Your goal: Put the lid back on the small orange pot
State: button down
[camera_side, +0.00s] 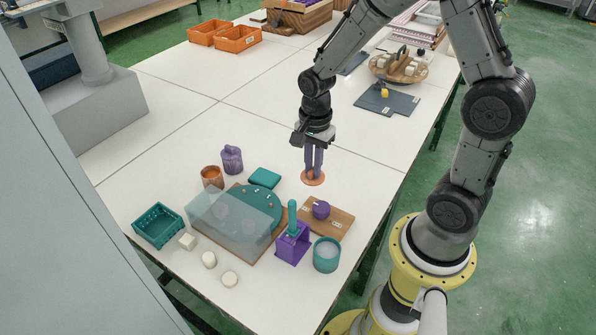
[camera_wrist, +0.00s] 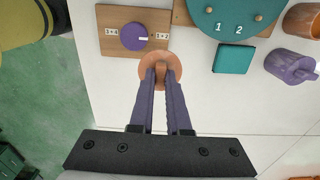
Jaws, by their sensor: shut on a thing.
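The small orange pot (camera_side: 212,178) stands open on the table at the left, beside a purple pot. In the wrist view the orange pot (camera_wrist: 293,27) is cut off at the top right corner. The lid is a round, flat orange disc (camera_side: 306,181) below my gripper (camera_side: 313,173). My gripper's purple fingers are shut on the middle of the lid, hiding its knob or centre. In the wrist view the lid (camera_wrist: 148,66) lies level at the tips of my gripper (camera_wrist: 160,72). I cannot tell whether the lid touches the table.
Between lid and pot lie a teal block (camera_side: 265,177) and a teal disc (camera_side: 262,203) behind a clear panel (camera_side: 225,222). The purple pot (camera_side: 231,160) is close to the orange one. A wooden board (camera_side: 340,222), purple stand (camera_side: 293,245) and teal jar (camera_side: 327,257) stand nearer.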

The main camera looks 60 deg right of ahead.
jog(key=s+a+r, duration=0.1)
jog(key=s+r, duration=0.2)
jog(key=s, duration=0.4)
jog(key=w+a+r, duration=0.1)
jog(key=w+r, duration=0.3)
jog(key=w, duration=0.6)
jog(key=w+r, duration=0.4)
jog(key=w, duration=0.7)
jog(key=w+a+f, duration=0.2)
jog(key=w+a, duration=0.1)
jog(key=w, duration=0.3)
jog(key=w+a+f, duration=0.2)
jog(key=w, duration=0.4)
notch_tip(320, 180, down, 10)
jog(key=a, duration=0.2)
jog(key=shift+a+f+n, duration=0.15)
jog(key=shift+n, duration=0.15)
jog(key=shift+w+f, duration=0.1)
jog(key=shift+f, duration=0.1)
jog(key=c, duration=0.8)
grip_release()
